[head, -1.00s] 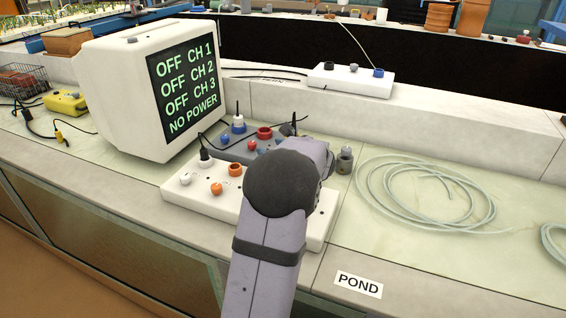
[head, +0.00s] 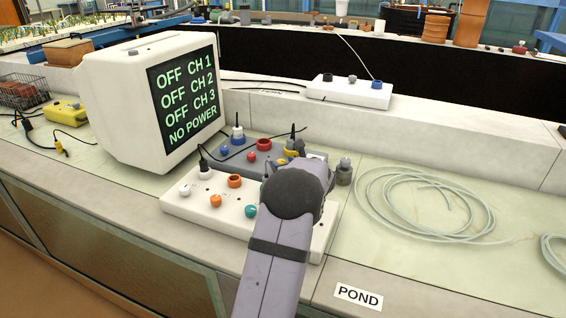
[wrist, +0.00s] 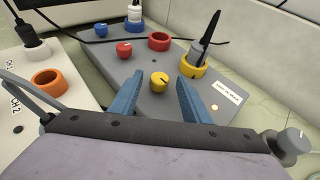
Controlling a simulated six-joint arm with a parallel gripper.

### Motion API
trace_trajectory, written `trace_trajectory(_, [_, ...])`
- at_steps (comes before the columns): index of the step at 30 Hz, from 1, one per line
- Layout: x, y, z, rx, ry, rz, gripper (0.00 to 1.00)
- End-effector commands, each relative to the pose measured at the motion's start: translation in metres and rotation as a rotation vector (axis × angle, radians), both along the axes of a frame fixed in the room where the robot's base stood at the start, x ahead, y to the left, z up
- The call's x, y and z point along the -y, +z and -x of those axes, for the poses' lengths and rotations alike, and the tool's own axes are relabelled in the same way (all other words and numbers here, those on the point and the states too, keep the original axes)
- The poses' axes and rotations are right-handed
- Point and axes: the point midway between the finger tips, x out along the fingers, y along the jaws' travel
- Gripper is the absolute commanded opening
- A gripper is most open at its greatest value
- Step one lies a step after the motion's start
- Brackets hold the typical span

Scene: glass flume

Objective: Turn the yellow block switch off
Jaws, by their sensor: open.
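A small yellow knob (wrist: 159,82) sits on top of a grey box (wrist: 125,70), with a short dark mark on its top. A larger yellow ring socket (wrist: 194,67) behind it holds a plug with a dark top. In the wrist view my gripper (wrist: 158,92) is open, its two blue fingers on either side of the yellow knob with gaps to both. I cannot tell how high the fingertips are above the box. A monitor (head: 125,95) reads OFF CH 1, OFF CH 2, OFF CH 3, NO POWER.
Red and blue knobs and sockets share the grey box. A white box (head: 178,208) with orange, white and teal knobs stands in front. A grey knobbed post (head: 344,172) is at the right, near coiled tubing (head: 425,205). A dark cable crosses the grey box.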

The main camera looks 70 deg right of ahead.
Motion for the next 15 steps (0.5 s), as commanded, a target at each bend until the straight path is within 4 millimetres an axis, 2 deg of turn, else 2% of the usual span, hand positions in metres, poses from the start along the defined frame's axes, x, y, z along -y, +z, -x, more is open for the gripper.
trace_trajectory(13, [0.0068, -0.0043, -0.0074, 0.0, 0.0, 0.0, 0.43])
trace_trajectory(14, [0.0068, -0.0043, -0.0074, 0.0, 0.0, 0.0, 0.41])
trace_trajectory(15, [0.0068, -0.0043, -0.0074, 0.0, 0.0, 0.0, 0.31])
